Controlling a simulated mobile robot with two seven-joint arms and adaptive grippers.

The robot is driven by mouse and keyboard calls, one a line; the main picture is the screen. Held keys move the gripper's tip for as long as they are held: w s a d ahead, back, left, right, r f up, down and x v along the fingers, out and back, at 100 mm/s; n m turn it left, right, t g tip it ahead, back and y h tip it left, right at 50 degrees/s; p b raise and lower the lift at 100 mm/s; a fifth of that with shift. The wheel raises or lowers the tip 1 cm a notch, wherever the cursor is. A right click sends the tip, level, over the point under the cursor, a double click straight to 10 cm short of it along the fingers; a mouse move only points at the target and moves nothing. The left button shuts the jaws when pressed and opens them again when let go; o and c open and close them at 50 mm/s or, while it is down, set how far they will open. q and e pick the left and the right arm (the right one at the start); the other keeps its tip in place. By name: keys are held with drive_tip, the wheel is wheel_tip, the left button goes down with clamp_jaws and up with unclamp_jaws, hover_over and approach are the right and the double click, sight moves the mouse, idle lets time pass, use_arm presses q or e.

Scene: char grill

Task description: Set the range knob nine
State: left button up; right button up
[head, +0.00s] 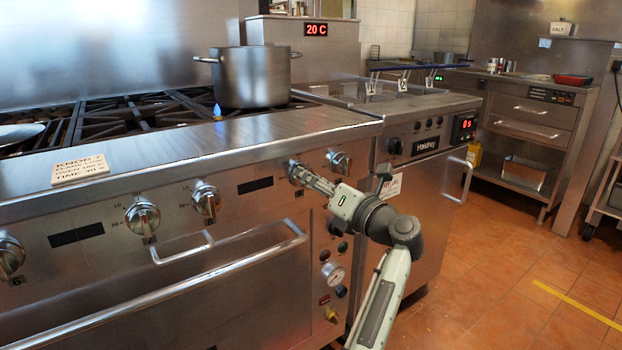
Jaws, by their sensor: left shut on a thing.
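The range (180,255) has a row of round metal knobs along its front panel. My left gripper (306,176) reaches in from the lower right and is shut on one range knob (295,169), near the panel's right end. The fingers hide part of this knob, and its number and setting cannot be read. Another knob (339,162) is just to its right. Two more knobs, a nearer one (206,200) and one farther left (142,218), are left of the gripper. A last knob (10,257) is at the left edge. My right gripper is not in view.
A steel pot (251,78) stands on the burners beside a small blue flame. A note card (80,170) lies on the range ledge. Oven handles (200,275) stick out below the knobs. A fryer (425,165) stands to the right, and the tiled floor (500,270) there is clear.

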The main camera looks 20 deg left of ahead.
use_arm(q)
drive_tip(key=o, duration=1.2)
drive_tip(key=shift+c, duration=0.2)
drive_tip(key=v, duration=1.2)
